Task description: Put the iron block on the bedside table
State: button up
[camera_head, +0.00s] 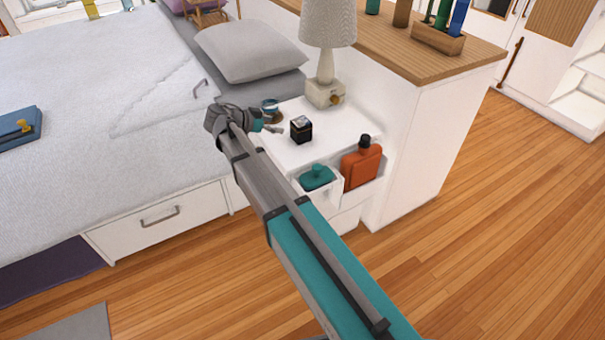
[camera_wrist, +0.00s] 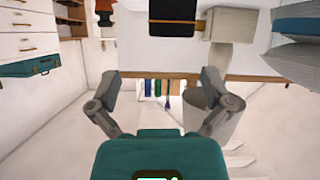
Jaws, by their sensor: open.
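The iron block (camera_head: 301,129), a small dark cube with a lighter top, stands on the white bedside table (camera_head: 318,150). In the wrist view the block (camera_wrist: 172,18) shows as a black shape at the top edge, partly cut off. My gripper (camera_head: 270,126) is left of the block in the head view, at the bed-side edge of the table. In the wrist view its two fingers (camera_wrist: 163,76) are spread wide with nothing between them. The block is apart from the fingers.
An orange bottle (camera_head: 361,163) and a teal item (camera_head: 316,177) sit in holders at the front. The bed (camera_head: 90,120) is left; a wooden-topped partition (camera_head: 440,50) is behind.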

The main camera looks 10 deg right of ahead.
jog(key=s+d+f+n+g+y, duration=0.1)
jog(key=s+d+f+n, duration=0.1)
jog(key=s, duration=0.1)
jog(key=s+d+f+n+g+y, duration=0.1)
jog(key=s+d+f+n+y, duration=0.1)
jog(key=s+d, duration=0.1)
jog(key=s+d+f+n+y, duration=0.2)
jog(key=s+f, duration=0.1)
jog(key=s, duration=0.2)
jog(key=shift+s+d+g, duration=0.25)
jog(key=shift+g, duration=0.15)
jog(key=s+n+y, duration=0.1)
jog(key=s, duration=0.1)
jog(key=s+f+n+y, duration=0.1)
jog(key=s, duration=0.1)
jog(key=s+d+f+n+y, duration=0.1)
jog(key=shift+s+f+g, duration=0.15)
jog(key=shift+s+g, duration=0.25)
jog(key=s+f+n+y, duration=0.1)
jog(key=s+n+y, duration=0.3)
jog(key=s, duration=0.3)
jog(key=shift+a+n, duration=0.3)
notch_tip(320, 180, up, 29)
jog(key=p, duration=2.9)
jog(key=shift+f, duration=0.1)
